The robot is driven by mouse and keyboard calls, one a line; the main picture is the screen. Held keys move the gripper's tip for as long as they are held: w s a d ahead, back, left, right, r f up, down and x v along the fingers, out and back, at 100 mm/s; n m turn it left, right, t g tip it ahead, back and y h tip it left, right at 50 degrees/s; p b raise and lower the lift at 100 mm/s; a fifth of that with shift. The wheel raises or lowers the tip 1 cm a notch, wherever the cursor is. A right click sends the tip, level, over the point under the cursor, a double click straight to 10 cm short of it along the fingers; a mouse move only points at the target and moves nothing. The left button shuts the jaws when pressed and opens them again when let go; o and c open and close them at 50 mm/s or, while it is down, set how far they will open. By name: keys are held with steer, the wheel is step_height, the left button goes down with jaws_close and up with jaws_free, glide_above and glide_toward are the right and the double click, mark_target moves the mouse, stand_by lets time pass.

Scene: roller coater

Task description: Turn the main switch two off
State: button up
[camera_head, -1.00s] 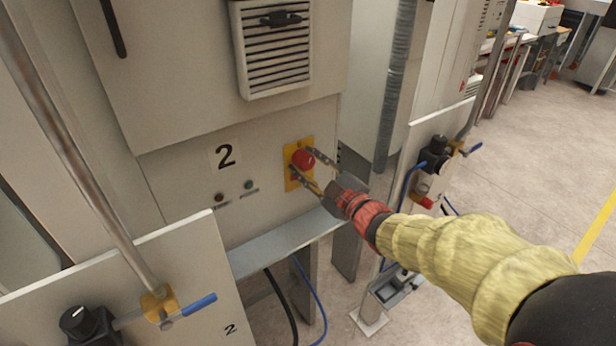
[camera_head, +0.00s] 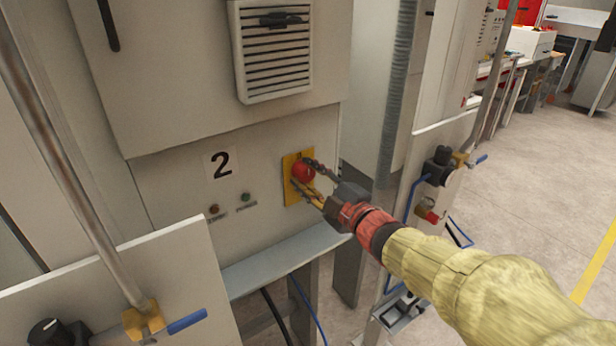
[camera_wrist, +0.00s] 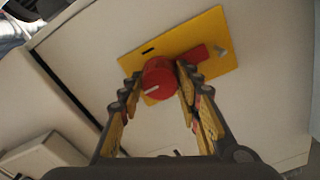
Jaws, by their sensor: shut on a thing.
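The main switch two is a red rotary knob (camera_head: 303,172) on a yellow plate (camera_head: 291,191), on the cabinet front to the right of a black "2" label (camera_head: 221,163). In the wrist view the red knob (camera_wrist: 160,79) carries a pale line pointing to the lower left, and a red part reaches out behind it to the right over the yellow plate (camera_wrist: 213,28). My gripper (camera_head: 312,177) is at the knob, one finger on each side, and is shut on it. It also shows in the wrist view (camera_wrist: 158,85). The fingers partly hide the knob's sides.
A vent (camera_head: 285,50) is above the switch, and two small indicators (camera_head: 230,203) are to its left. A grey ledge (camera_head: 285,258) runs below. Panels with blue-handled valves (camera_head: 187,321) stand at lower left and right. Open floor is at right.

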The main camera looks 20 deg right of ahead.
steer(key=o, duration=1.1)
steer(key=shift+o, duration=0.3)
steer(key=v, duration=1.2)
